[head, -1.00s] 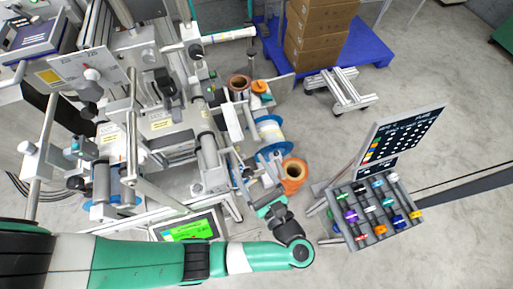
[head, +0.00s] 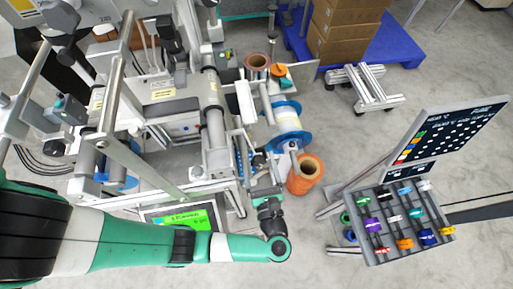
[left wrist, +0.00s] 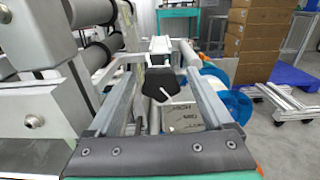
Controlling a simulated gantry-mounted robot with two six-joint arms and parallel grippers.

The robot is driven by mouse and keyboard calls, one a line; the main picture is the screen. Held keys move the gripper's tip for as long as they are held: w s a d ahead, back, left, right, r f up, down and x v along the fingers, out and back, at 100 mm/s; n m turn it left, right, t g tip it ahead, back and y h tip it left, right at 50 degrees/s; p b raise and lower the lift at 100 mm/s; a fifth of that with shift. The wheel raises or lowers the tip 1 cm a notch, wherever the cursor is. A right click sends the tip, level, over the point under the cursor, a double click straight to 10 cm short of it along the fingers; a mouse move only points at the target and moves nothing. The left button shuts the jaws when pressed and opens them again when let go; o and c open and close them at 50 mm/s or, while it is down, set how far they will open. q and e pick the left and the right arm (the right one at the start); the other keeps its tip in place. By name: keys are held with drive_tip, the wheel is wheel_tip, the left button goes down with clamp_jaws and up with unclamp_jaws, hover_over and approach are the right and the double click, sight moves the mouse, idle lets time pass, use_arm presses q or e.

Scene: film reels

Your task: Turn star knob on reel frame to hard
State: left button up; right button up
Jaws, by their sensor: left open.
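In the left wrist view, a black star knob (left wrist: 158,80) with a white pointer line sits between the fingers of my left gripper (left wrist: 157,60). The gripper is open, with one finger on each side of the knob and no clear contact. A pale plate (left wrist: 182,118) with small dark lettering shows just below the knob; I cannot read it surely. In the head view my left gripper (head: 264,168) is over the near end of the reel frame (head: 243,100), and the knob cannot be made out there. My right gripper is not in view.
A blue-flanged reel (head: 288,118) and an orange roll (head: 306,172) stand right of the gripper. Grey rollers (head: 213,115) lie to its left. A lit green screen (head: 182,219) is near my forearm. A rack of coloured spools (head: 405,218) stands apart at right.

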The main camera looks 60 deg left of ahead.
use_arm(q)
drive_tip(key=shift+x, duration=1.85)
